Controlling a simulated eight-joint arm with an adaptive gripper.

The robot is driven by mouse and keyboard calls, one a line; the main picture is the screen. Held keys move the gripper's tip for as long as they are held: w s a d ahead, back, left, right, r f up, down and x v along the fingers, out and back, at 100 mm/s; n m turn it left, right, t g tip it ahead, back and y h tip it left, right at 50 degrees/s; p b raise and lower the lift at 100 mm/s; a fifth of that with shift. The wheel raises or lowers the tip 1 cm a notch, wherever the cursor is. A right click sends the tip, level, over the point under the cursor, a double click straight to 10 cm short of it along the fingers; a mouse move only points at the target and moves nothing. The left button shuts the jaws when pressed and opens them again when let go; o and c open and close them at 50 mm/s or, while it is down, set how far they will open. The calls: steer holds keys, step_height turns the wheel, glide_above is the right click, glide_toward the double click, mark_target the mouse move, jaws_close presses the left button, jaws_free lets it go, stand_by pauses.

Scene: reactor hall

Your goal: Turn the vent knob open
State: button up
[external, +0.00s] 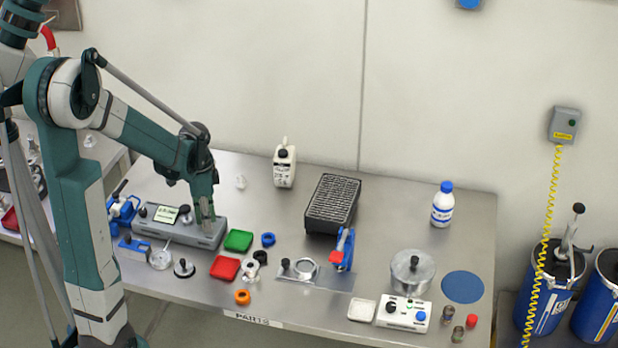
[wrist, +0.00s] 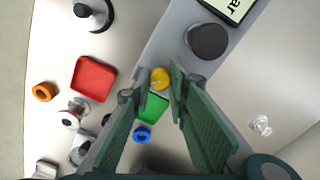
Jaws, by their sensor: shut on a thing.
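A long grey console (external: 165,228) lies at the left of the steel table, with a lit display (external: 167,214) and a black knob (external: 184,214) on its top. In the wrist view the black knob (wrist: 208,40) stands clear of my fingers, beside the display (wrist: 232,8). A small yellow knob (wrist: 160,78) sits near the console's other end, between my fingertips. My gripper (external: 207,226) points down over that end and is shut on the yellow knob. The fingers hide this knob in the external view. No label on either knob can be read.
A green tray (external: 238,240), a red tray (external: 225,268), a blue ring (external: 268,239) and an orange ring (external: 242,297) lie close to the console.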

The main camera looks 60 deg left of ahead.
stand_by(0.3)
steer(key=o, duration=0.9)
steer(key=shift+r, duration=0.15)
steer(key=shift+r, duration=5.85)
